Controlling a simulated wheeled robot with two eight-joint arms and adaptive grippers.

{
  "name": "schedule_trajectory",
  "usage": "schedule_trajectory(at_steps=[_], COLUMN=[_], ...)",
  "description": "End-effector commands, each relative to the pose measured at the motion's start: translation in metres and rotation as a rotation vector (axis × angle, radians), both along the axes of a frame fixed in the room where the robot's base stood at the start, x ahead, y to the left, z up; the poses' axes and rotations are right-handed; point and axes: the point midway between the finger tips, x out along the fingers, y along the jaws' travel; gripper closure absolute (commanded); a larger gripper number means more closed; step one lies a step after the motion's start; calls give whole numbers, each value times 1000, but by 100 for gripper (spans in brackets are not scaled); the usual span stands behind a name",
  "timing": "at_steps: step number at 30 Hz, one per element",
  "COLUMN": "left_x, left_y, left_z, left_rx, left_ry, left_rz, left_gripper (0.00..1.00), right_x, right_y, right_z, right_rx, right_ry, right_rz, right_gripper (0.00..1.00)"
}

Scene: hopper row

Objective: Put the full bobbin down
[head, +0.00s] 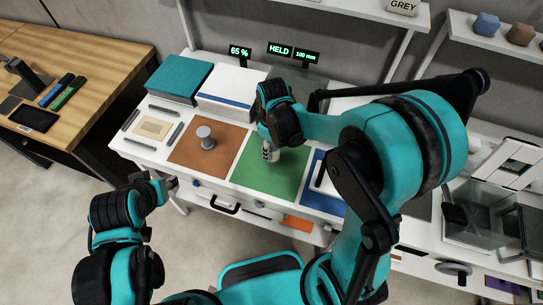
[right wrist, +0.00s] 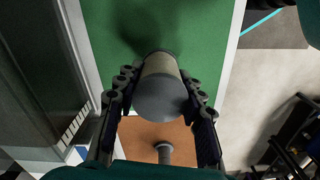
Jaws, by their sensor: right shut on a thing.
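My right gripper (head: 270,152) is over the green mat (head: 284,177) on the white bench. In the right wrist view its fingers are shut on a bobbin (right wrist: 161,92) with a grey end and a beige wound body, one finger on each side. Its far end is over the green mat (right wrist: 205,40); I cannot tell whether it touches. In the head view the gripper mostly hides this bobbin. A second, grey bobbin (head: 205,138) with a thin stem stands on the brown mat (head: 185,155). My left gripper (head: 168,184) is at the bench's front left edge, its fingers unclear.
A blue mat (head: 311,194) lies right of the green one, partly behind my right arm. A teal box (head: 178,80) and a white box (head: 226,88) stand at the back. Small displays (head: 279,49) read 65 %, HELD and 100 mm. A wooden table (head: 95,60) is at left.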

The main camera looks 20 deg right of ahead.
Motion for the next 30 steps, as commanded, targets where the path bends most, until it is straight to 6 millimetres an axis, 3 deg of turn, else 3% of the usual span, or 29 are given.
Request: schedule_trajectory(at_steps=[5, 12, 23, 24, 26, 30], left_x=[0, 0, 0, 0, 0, 0], left_y=[0, 0, 0, 0, 0, 0], left_z=[-3, -14, -17, -18, -17, -16], left_rx=[0, 0, 0, 0, 0, 0], left_ry=[0, 0, 0, 0, 0, 0], left_rz=[0, 0, 0, 0, 0, 0], left_gripper=[60, 60, 60, 60, 60, 60], right_x=[4, 4, 3, 3, 3, 3], right_y=[3, 3, 3, 3, 3, 3], right_z=[-10, -43, -47, -47, -46, -46], right_rx=[0, 0, 0, 0, 0, 0], right_ry=[0, 0, 0, 0, 0, 0], right_rz=[0, 0, 0, 0, 0, 0], right_gripper=[96, 96, 96, 59, 43, 41])
